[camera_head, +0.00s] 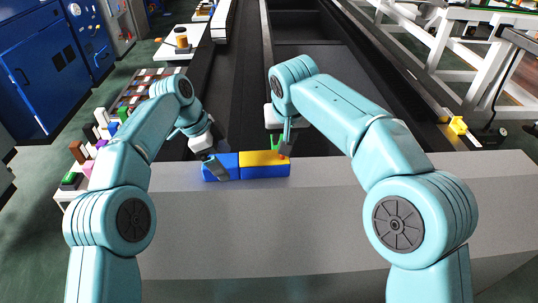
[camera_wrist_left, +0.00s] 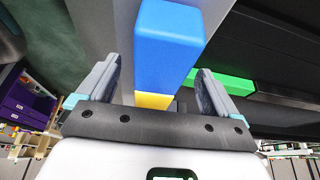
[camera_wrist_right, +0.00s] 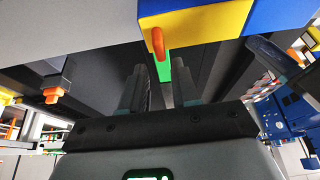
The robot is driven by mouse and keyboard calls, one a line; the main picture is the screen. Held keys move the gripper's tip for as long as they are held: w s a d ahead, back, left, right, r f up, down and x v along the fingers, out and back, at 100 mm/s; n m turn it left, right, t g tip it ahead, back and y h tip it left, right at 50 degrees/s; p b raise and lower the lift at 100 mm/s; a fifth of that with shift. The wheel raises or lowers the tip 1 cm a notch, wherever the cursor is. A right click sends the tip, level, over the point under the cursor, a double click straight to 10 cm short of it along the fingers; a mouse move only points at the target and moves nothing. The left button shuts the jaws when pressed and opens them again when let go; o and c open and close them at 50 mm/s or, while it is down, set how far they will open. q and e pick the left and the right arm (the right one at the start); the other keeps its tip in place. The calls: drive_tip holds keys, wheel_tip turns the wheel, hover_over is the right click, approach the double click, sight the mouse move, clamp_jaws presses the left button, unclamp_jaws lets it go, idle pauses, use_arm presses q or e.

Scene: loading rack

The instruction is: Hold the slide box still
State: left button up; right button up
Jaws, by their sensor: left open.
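The slide box (camera_head: 220,173) lies on the grey ledge, with a blue body, a blue left top and a yellow right top (camera_head: 262,158). An orange tab (camera_wrist_right: 158,43) sticks out at its yellow end. My left gripper (camera_head: 212,160) is open at the box's blue left end. In the left wrist view the blue box (camera_wrist_left: 168,45) shows between and beyond the fingertips; contact cannot be told.
The grey ledge (camera_head: 270,230) runs along the front, with clear room right of the box. Dark rack channels (camera_head: 315,75) lie behind. A table with several coloured blocks (camera_head: 75,180) stands at left. A yellow fitting (camera_head: 457,125) is at the right.

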use_arm(q)
drive_tip(key=shift+a+r, duration=1.1)
drive_tip(key=shift+r, duration=0.15)
drive_tip(key=a, duration=0.9)
drive_tip(key=shift+s+a, duration=0.2)
drive_tip(key=shift+a, duration=0.7)
drive_tip(key=shift+s, duration=0.1)
drive_tip(key=shift+s+f, duration=0.1)
